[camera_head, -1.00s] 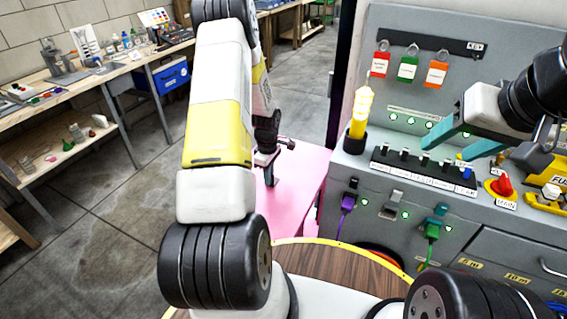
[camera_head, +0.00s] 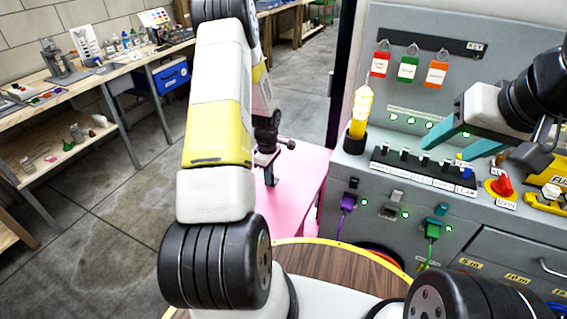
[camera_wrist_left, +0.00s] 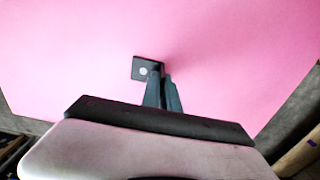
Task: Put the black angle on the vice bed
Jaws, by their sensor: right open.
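The black angle (camera_wrist_left: 140,66) shows in the left wrist view as a small dark square plate with a pale round spot, over the pink table top. My left gripper (camera_wrist_left: 161,78) has its two teal fingers close together at the plate's right edge. They appear shut on the angle; the contact itself is partly hidden. In the head view my left gripper (camera_head: 269,178) points down over the pink table, partly behind my arm; the angle cannot be made out there. My right gripper (camera_head: 455,140) is open and empty before the grey panel. I cannot make out the vice bed.
The pink table (camera_head: 302,170) is largely bare. A grey control panel (camera_head: 400,160) with switches, tags and plugs stands at right. A yellow lamp (camera_head: 360,112) rises at its left edge. A workbench (camera_head: 100,75) with several items runs along the left wall. Open floor lies between.

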